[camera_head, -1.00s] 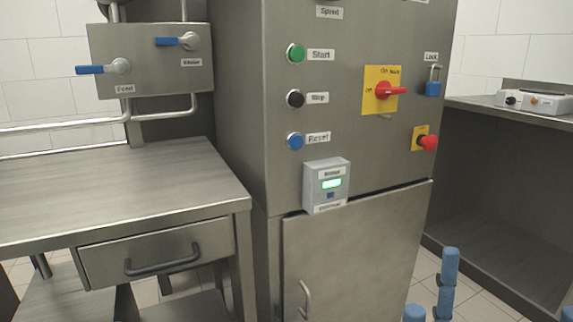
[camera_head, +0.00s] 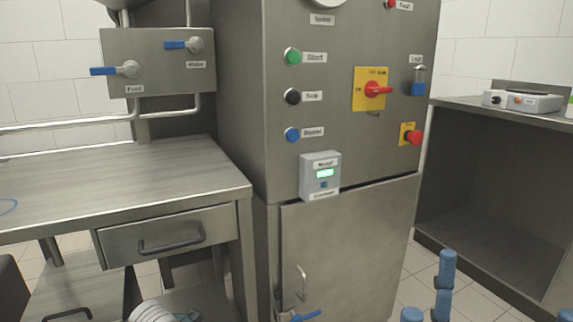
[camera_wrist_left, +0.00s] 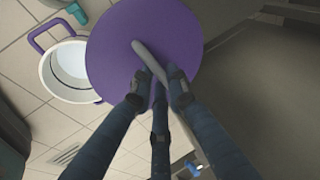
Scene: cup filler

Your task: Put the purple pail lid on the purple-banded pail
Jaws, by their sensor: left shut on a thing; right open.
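The purple pail lid (camera_wrist_left: 140,50) is a round purple disc with a grey bar handle across it, seen in the left wrist view. My left gripper (camera_wrist_left: 163,85) is shut on that handle. The pail (camera_wrist_left: 68,72) is white inside with a purple handle loop and some purple at its rim. It stands on the tiled floor beyond the lid, and the lid covers part of it. The lid is held apart from the pail, to its right in that view. My right gripper (camera_head: 442,285) shows blue fingers at the bottom right of the head view, open and empty.
A steel cabinet (camera_head: 350,250) with buttons and switches stands in the middle. A steel table (camera_head: 110,180) with a drawer is at left. An open-fronted counter (camera_head: 490,190) is at right. A whitish ribbed thing (camera_head: 152,312) shows at the bottom left edge. Tiled floor lies between cabinet and counter.

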